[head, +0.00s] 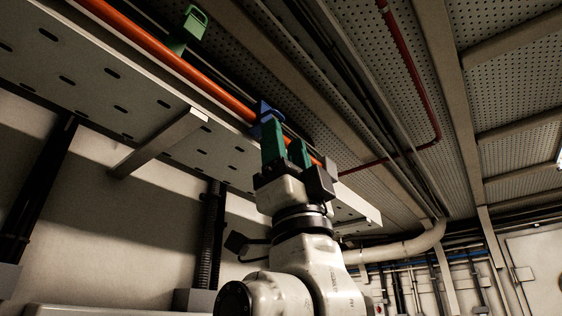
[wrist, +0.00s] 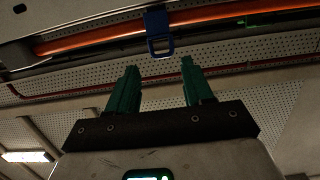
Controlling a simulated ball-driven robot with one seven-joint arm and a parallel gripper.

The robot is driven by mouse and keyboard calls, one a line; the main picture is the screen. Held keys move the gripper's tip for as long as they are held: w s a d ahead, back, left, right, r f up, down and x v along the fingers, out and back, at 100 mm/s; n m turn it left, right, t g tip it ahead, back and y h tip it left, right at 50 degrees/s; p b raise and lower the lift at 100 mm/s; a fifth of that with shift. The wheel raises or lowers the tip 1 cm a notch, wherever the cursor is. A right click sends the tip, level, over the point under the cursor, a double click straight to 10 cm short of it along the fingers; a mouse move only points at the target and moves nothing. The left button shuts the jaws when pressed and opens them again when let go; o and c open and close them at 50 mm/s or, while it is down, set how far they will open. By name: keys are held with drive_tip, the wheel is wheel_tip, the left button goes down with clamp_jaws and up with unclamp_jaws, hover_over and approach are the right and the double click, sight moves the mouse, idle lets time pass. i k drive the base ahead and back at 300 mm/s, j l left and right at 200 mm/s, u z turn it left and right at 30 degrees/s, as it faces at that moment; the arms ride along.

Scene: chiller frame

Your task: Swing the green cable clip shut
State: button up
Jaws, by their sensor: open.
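The green cable clip (head: 194,24) sits at the orange cable (head: 152,40) in the upper left of the head view. Its looped latch sticks up and out from the cable, so it looks open. A green part (wrist: 262,18), likely the same clip, shows at the upper right of the wrist view. My gripper (head: 286,145) has green fingers and is open and empty. It points up, well to the right of the green clip in the head view, close below a blue clip (head: 265,112). The gripper (wrist: 160,66) also shows in the wrist view.
The blue clip's loop (wrist: 161,46) hangs ahead of my fingers in the wrist view. A perforated tray (head: 100,85) with a bracket arm (head: 160,143) lies left of my arm. A thin red pipe (head: 405,60) runs along the ceiling.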

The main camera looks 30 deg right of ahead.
sight(190, 28)
drive_tip(key=k, duration=1)
